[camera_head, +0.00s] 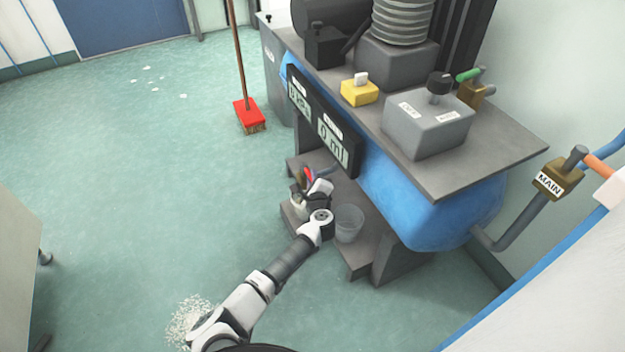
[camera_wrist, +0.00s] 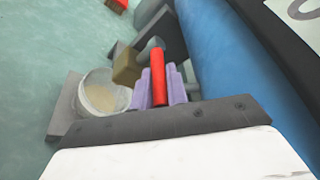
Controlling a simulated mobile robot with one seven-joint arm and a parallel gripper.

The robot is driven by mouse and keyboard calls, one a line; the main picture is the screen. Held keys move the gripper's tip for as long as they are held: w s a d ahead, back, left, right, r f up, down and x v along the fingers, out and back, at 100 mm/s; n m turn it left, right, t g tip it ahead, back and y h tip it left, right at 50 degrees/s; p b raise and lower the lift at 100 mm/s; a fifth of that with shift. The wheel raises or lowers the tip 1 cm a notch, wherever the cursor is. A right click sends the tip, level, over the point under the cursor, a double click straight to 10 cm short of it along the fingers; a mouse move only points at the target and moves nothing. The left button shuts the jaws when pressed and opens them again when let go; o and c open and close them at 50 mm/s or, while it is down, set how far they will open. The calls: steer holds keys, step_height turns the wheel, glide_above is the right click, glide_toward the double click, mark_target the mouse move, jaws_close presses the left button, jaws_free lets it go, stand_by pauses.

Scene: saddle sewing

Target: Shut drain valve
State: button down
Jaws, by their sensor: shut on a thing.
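The drain valve shows in the wrist view as a brass-coloured body (camera_wrist: 126,68) with a red lever (camera_wrist: 158,75). My gripper (camera_wrist: 160,88) has its pale purple fingers shut on the red lever, one on each side of it. In the head view my gripper (camera_head: 318,187) is low beside the front of the blue tank (camera_head: 410,205), and a small bit of the red lever (camera_head: 309,174) shows. My arm hides most of the valve there. I cannot tell from these views whether the valve is open or shut.
A clear container (camera_wrist: 84,104) with cloudy liquid stands near the valve. A clear cup (camera_head: 348,222) stands on the low step right of my gripper. The grey top (camera_head: 480,165) and display panel (camera_head: 322,125) overhang this area. The floor to the left is mostly open, with a red broom (camera_head: 249,115).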

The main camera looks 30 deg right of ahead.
stand_by(0.4)
steer(key=c, duration=1.4)
jaws_free()
step_height(320, 180, up, 20)
steer(key=p, duration=0.6)
steer(key=shift+p, duration=0.4)
